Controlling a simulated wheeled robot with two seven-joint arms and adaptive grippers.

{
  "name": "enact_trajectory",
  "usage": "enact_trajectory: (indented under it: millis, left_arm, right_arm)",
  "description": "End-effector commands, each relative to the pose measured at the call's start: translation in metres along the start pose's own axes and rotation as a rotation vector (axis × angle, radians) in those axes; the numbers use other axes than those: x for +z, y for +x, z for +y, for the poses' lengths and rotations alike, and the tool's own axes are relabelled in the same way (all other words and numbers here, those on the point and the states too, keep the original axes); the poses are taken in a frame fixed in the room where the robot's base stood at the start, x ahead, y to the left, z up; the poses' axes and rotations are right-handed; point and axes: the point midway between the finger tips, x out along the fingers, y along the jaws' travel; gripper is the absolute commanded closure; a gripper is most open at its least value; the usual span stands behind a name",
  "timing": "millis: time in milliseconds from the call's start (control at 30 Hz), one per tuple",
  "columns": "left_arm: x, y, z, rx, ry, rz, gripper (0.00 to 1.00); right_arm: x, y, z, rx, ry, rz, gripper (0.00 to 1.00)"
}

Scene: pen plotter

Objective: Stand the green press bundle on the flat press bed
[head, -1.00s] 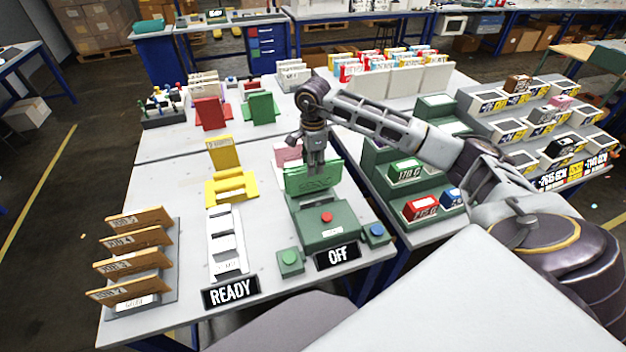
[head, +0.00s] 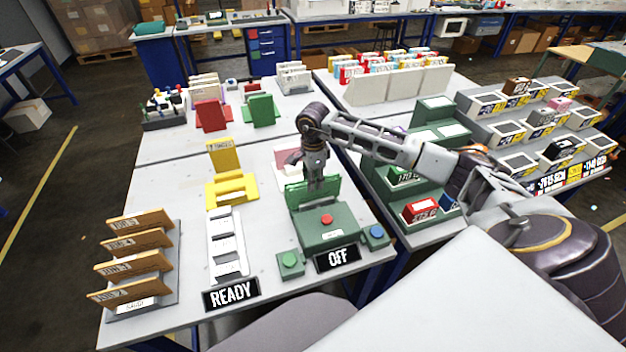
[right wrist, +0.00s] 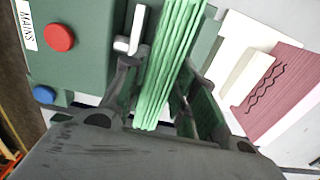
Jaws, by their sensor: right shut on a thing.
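The green press bundle (head: 300,191), a stack of several thin green sheets, stands upright at the back of the green press (head: 325,228). My right gripper (head: 316,184) is shut on the bundle from above. In the right wrist view the bundle (right wrist: 171,60) runs between the two fingers, next to the press body (right wrist: 90,55) and a white handle (right wrist: 136,30). The flat press bed is mostly hidden behind the bundle and gripper, so I cannot tell whether the bundle's lower edge touches it. My left gripper is not in view.
The press has a red button (head: 327,219), a green button box (head: 290,262), a blue one (head: 376,234) and an OFF sign (head: 337,257). A pink piece (head: 287,158) stands behind it. A yellow holder (head: 230,187) is to the left; green shelves (head: 438,132) are to the right.

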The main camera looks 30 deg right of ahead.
Motion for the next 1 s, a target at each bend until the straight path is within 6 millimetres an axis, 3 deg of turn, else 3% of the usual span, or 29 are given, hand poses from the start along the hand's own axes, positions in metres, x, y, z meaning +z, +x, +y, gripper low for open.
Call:
enact_trajectory:
  millis: [533, 567, 700, 1000]
  left_arm:
    - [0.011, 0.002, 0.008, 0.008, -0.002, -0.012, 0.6]
    - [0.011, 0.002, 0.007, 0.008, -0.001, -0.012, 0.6]
    - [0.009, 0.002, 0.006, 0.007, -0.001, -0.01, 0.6]
    - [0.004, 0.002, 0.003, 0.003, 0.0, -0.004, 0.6]
  right_arm:
    - [0.0, 0.006, 0.0, -0.002, 0.0, 0.0, 1.0]
    - [0.0, 0.006, 0.0, -0.001, 0.0, 0.0, 0.69]
    - [0.0, 0.006, 0.0, -0.001, 0.0, 0.001, 0.51]
    - [0.0, 0.006, 0.0, -0.001, 0.0, 0.001, 0.5]
